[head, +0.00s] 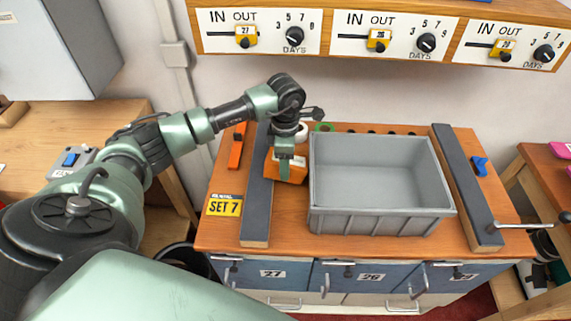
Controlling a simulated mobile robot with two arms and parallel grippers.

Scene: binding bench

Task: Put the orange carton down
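The orange carton (297,174) is at the left of the bench top, between the left dark rail and the grey bin. My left gripper (285,168) reaches down over it from above and appears shut on it, with one green finger across the carton's near face. The gripper hides part of the carton. I cannot tell whether the carton's underside touches the bench. My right gripper is not in view.
An empty grey bin (381,221) stands mid-bench, close right of the carton. Dark rails lie left (257,205) and right (468,190). A yellow SET 7 label (224,205) lies left. A dial shelf (380,58) overhangs the back.

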